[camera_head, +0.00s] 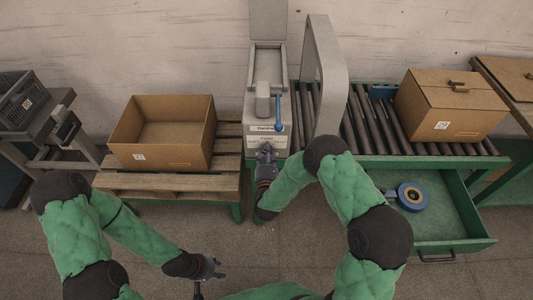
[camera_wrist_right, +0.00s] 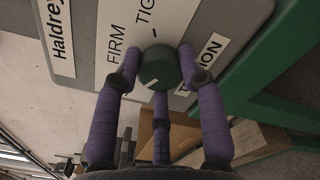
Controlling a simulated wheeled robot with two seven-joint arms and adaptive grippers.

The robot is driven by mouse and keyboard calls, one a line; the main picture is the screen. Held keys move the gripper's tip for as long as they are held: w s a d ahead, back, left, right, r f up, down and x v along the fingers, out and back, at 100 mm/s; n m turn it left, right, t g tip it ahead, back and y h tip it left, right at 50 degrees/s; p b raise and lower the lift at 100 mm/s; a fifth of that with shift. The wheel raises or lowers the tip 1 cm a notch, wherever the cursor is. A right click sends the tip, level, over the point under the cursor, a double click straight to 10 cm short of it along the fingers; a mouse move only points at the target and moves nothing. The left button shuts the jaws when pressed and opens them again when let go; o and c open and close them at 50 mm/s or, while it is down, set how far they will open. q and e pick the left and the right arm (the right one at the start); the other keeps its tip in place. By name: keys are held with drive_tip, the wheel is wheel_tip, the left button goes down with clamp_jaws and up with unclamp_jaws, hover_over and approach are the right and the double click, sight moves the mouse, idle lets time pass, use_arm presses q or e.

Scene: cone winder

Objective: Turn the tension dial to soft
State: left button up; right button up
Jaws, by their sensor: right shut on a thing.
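The cone winder (camera_head: 257,108) stands upright in the middle of the head view, with a blue-handled lever at its side. The tension dial (camera_wrist_right: 159,66) is a dark green round knob on the winder's pale label panel in the right wrist view. FIRM and part of TIGHT can be read beside it; no SOFT label is visible. A small pale mark shows on the knob's lower edge. My right gripper (camera_head: 266,152) is at the winder's front, its purple fingers (camera_wrist_right: 160,85) shut around the dial. My left gripper (camera_head: 207,282) is low over the floor, empty, its fingers apart.
An open cardboard box (camera_head: 162,150) sits on a wooden pallet left of the winder. A roller conveyor (camera_head: 375,125) with a closed carton (camera_head: 450,103) is on the right.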

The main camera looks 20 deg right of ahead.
drive_tip(key=shift+d+r, duration=0.2)
drive_tip(key=shift+d, duration=0.1)
drive_tip(key=o, duration=1.1)
drive_tip(key=shift+o, duration=0.2)
drive_tip(key=v, duration=1.2)
